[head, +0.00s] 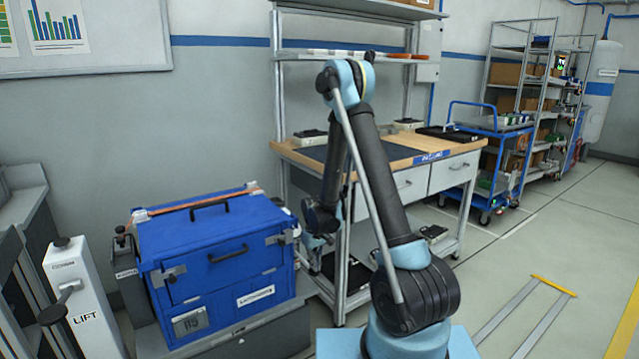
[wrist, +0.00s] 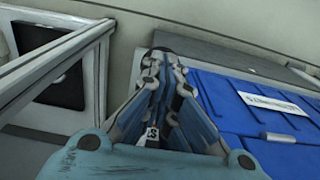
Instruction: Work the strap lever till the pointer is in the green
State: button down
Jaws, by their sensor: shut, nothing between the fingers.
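A blue crate (head: 215,250) stands on a grey base at the lower left, with an orange strap (head: 200,201) across its top rear edge. A small grey unit with a black-knobbed lever (head: 121,236) stands at the crate's left side, near the strap's end; it may be the strap lever. I cannot make out a pointer or green zone. My gripper (head: 312,241) hangs to the right of the crate, apart from that lever. In the wrist view my gripper (wrist: 170,58) is shut and empty, with the blue crate (wrist: 225,100) to its right.
A white LIFT post (head: 85,305) with a black-knobbed handle stands at front left. A workbench (head: 440,150) with drawers is behind my arm. A blue trolley (head: 490,150) and shelves stand back right. The floor at right is open, with a yellow-ended frame (head: 553,285).

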notch_tip(320, 180, up, 7)
jog(key=shift+w+a, duration=0.3)
jog(key=shift+w, duration=0.1)
jog(key=shift+f, duration=0.1)
dwell(0.6)
